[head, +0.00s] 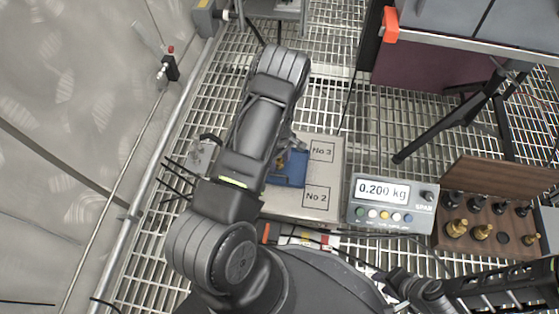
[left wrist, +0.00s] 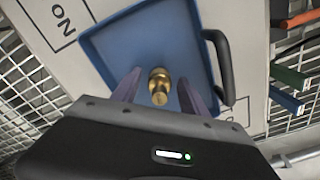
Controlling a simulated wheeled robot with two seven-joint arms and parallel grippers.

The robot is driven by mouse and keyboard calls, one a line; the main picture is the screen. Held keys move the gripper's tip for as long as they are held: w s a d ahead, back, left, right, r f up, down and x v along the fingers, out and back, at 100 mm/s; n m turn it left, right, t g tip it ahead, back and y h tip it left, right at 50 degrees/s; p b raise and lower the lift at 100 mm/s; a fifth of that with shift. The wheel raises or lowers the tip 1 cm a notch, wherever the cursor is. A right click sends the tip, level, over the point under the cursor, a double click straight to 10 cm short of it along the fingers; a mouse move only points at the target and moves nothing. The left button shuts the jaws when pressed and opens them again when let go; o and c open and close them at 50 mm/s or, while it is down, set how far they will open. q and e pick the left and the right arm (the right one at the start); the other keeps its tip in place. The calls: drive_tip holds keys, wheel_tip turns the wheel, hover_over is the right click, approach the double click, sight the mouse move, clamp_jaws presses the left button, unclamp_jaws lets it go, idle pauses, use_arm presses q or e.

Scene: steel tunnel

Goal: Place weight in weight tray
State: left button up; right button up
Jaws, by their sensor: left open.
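A brass weight (left wrist: 159,86) stands in the blue weight tray (left wrist: 120,42) in the left wrist view, between the fingers of my left gripper (left wrist: 157,92). The fingers are open, with a gap on both sides of the weight. In the head view my left arm covers much of the tray (head: 290,181), and only a bit of the weight shows. My left gripper (head: 288,158) is low over the tray there. My right gripper (head: 402,285) is at the bottom right in the head view; its jaws are not clear.
The tray is on a pale plate (head: 318,178) marked No 2 and No 3. A display box (head: 392,205) reads 0.200 kg. A wooden weight holder (head: 490,222) with several brass weights and one empty round recess lies at the right. Steel grating surrounds the plate.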

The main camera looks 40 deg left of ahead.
use_arm(q)
drive_tip(key=shift+r+p, duration=0.3)
drive_tip(key=shift+r, duration=0.2)
wheel_tip(320, 180, up, 11)
drive_tip(key=p, duration=0.4)
drive_tip(key=shift+r, duration=0.15)
drive_tip(key=shift+s+d+f, duration=0.2)
drive_tip(key=shift+d+f, duration=0.05)
drive_tip(key=shift+d, duration=0.05)
drive_tip(key=s+d+f+m+h, duration=0.1)
drive_tip(key=s+d+f+m, duration=0.1)
drive_tip(key=s+d+m, duration=0.45)
drive_tip(key=s+d+f+m, duration=0.1)
drive_tip(key=s+d+f, duration=0.15)
drive_tip(key=d, duration=0.65)
drive_tip(key=s+d+r+m+h, duration=0.1)
drive_tip(key=s+d+r+m, duration=0.1)
drive_tip(key=d, duration=0.5)
drive_tip(key=s+d+r+m+t+h, duration=0.1)
drive_tip(key=s+d+r+m, duration=0.1)
drive_tip(key=s+d+m, duration=0.3)
drive_tip(key=shift+s+d+h, duration=0.15)
drive_tip(key=shift+d+h, duration=0.25)
drive_tip(key=shift+d, duration=0.85)
